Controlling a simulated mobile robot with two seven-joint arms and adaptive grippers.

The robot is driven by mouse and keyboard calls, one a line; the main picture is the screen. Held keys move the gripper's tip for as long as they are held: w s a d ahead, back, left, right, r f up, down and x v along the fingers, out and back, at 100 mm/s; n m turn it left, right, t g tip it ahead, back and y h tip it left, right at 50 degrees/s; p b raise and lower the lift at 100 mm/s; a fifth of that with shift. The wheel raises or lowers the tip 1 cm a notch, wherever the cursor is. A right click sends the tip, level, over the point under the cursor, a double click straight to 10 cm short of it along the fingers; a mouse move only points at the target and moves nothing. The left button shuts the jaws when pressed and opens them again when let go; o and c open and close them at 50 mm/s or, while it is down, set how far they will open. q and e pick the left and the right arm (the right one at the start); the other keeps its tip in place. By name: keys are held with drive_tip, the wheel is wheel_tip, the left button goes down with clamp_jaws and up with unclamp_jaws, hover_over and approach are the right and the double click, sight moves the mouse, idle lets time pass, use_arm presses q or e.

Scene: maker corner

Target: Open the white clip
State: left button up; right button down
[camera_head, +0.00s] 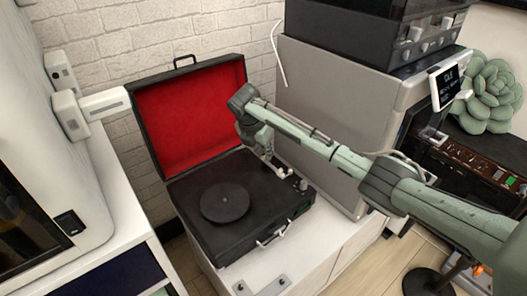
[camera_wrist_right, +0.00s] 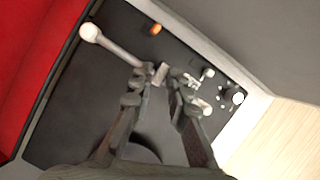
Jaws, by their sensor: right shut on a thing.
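A black record player (camera_head: 270,197) stands open with a red-lined lid (camera_head: 190,115). My right gripper (camera_head: 268,155) reaches down over the back right part of its deck. In the wrist view, my right gripper's fingertips (camera_wrist_right: 164,78) are closed on a small pale piece, the white clip (camera_wrist_right: 160,73), beside the end of the tonearm. The fingers hide much of the clip, and whether it is open cannot be told. The pale tonearm (camera_wrist_right: 117,49) has a white round end at the upper left. My left gripper is not in view.
The dark round platter (camera_head: 225,202) lies left of my right gripper. Several small knobs (camera_wrist_right: 235,96) sit at the deck's edge. A tall grey cabinet (camera_head: 335,110) stands close behind my right arm. The white tabletop is partly clear in front.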

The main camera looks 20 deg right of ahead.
drive_tip(key=shift+s+d+f, duration=0.15)
idle(0.6)
drive_tip(key=c, duration=1.5)
unclamp_jaws()
drive_tip(key=shift+r, duration=0.2)
drive_tip(key=shift+a+r, duration=0.2)
drive_tip(key=shift+r, duration=0.1)
drive_tip(key=v, duration=1.1)
